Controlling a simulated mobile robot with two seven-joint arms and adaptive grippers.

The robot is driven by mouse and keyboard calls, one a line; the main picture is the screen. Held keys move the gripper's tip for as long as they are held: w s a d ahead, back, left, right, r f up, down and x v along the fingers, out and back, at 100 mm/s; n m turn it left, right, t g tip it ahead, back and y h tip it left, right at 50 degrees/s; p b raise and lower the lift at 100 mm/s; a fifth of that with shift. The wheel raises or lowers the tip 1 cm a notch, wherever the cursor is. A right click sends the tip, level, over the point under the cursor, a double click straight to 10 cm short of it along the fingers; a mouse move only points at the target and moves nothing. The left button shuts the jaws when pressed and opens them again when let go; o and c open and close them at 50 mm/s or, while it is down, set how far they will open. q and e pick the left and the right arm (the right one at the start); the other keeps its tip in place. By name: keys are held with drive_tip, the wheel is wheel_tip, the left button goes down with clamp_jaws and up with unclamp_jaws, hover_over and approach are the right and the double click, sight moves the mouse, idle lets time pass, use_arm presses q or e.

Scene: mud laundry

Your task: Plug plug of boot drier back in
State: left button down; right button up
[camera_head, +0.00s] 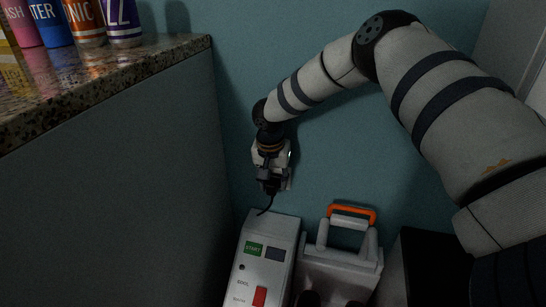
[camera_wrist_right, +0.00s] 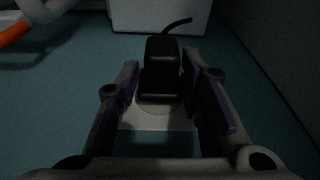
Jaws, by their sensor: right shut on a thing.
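My right gripper (camera_head: 270,182) is at the teal wall, shut on the black plug (camera_wrist_right: 160,68). In the right wrist view, the plug sits between the purple finger pads, with its black cord (camera_wrist_right: 178,25) curving away. In the head view the cord (camera_head: 266,206) hangs below the gripper. A pale wall plate (camera_head: 286,178) is just behind the gripper; it also shows beneath the plug in the wrist view (camera_wrist_right: 150,119). Whether the plug touches the plate or is in a socket is hidden. A grey-white unit with tubes and an orange handle (camera_head: 340,262) looks like the boot drier. My left gripper is out of view.
A white box (camera_head: 265,262) with a green START label and red switch stands below the gripper, left of the orange-handled unit. A granite counter (camera_head: 120,80) with several coloured containers is at left. A black object (camera_head: 432,265) stands at right.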

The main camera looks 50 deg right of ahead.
idle(0.4)
drive_tip(key=shift+p, duration=0.35)
drive_tip(key=shift+p, duration=0.65)
idle(0.9)
drive_tip(key=shift+w+d+b, duration=0.25)
drive_tip(key=shift+d+b, duration=0.05)
drive_tip(key=shift+d, duration=0.15)
idle(0.4)
